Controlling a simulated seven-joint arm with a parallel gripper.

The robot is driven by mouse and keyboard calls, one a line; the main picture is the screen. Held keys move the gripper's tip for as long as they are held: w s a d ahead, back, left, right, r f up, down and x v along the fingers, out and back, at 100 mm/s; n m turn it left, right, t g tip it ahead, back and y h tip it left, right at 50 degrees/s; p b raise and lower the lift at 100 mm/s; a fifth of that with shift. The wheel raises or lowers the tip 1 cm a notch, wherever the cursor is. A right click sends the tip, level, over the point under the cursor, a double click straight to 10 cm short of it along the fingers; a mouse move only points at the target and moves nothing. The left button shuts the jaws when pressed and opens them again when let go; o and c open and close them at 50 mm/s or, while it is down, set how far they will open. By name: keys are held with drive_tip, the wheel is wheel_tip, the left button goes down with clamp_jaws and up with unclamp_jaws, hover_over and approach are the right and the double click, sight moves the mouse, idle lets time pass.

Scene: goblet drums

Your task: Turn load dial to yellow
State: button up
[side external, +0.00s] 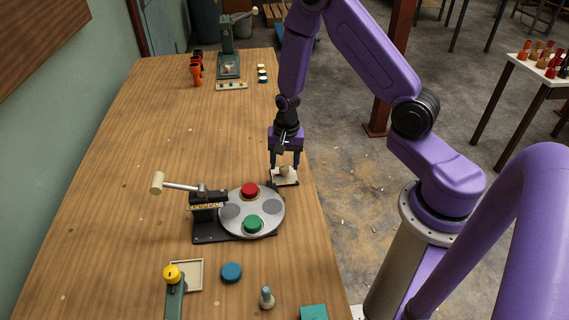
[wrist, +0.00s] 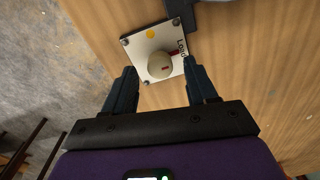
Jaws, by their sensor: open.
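The load dial is a cream plate with a round cream knob, near the right table edge in the side view (side external: 284,177). In the wrist view the knob (wrist: 159,66) bears a small reddish mark near its lower right. A yellow dot (wrist: 151,33) is at the plate's top, and a dark red mark (wrist: 174,52) lies right of the knob, by the "Load" lettering. My gripper (side external: 284,164) points down over the dial, open and empty. In the wrist view its fingers stand left and right of the knob, with gaps. I cannot tell its exact height above the plate.
A blue disc (side external: 231,272) lies nearer the front. The table's middle left is clear.

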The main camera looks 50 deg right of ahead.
drive_tip(key=shift+f, duration=0.6)
drive_tip(key=c, duration=1.1)
drive_tip(key=shift+o, duration=0.2)
